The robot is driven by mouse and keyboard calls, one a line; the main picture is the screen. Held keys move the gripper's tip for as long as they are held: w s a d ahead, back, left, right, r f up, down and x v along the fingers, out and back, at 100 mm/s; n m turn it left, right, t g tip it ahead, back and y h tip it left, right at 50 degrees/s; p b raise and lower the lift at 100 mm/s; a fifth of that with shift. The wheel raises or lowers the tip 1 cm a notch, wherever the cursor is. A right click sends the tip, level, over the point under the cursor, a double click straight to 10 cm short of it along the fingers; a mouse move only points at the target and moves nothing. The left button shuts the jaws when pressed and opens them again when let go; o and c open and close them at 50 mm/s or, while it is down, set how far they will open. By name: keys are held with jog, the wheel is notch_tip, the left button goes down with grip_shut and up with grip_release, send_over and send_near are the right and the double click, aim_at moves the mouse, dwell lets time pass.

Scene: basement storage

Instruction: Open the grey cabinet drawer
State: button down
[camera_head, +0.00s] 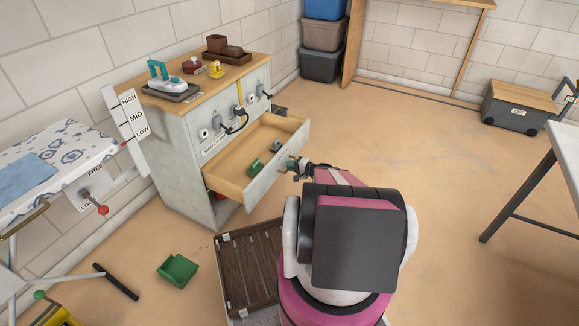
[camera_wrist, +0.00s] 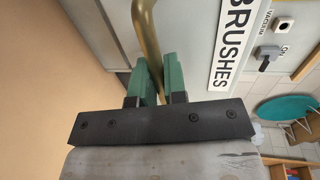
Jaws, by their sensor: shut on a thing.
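The grey cabinet (camera_head: 178,142) stands against the wall with a wooden top. Its drawer (camera_head: 284,147) is pulled well out, showing a wooden inside with small green and grey items (camera_head: 256,166). My gripper (camera_head: 297,168) is at the outer face of the drawer front. In the wrist view, its green fingers (camera_wrist: 159,82) are shut around a brass bar handle (camera_wrist: 146,32). The handle is on the grey drawer front (camera_wrist: 190,35), beside a white label reading BRUSHES (camera_wrist: 231,42). My arm hides part of the floor before the drawer.
An ironing board (camera_head: 50,165) stands left. A green dustpan (camera_head: 177,270) and a dark slatted crate (camera_head: 250,268) lie on the floor near the cabinet. A table (camera_head: 560,150) and a lidded box (camera_head: 515,108) are at right. Floor between is clear.

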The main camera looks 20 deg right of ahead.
jog(key=c, duration=1.2)
grip_release()
jog(key=v, duration=1)
jog(key=shift+s+d+r, duration=0.1)
jog(key=shift+s+d, duration=0.1)
jog(key=shift+s, duration=0.1)
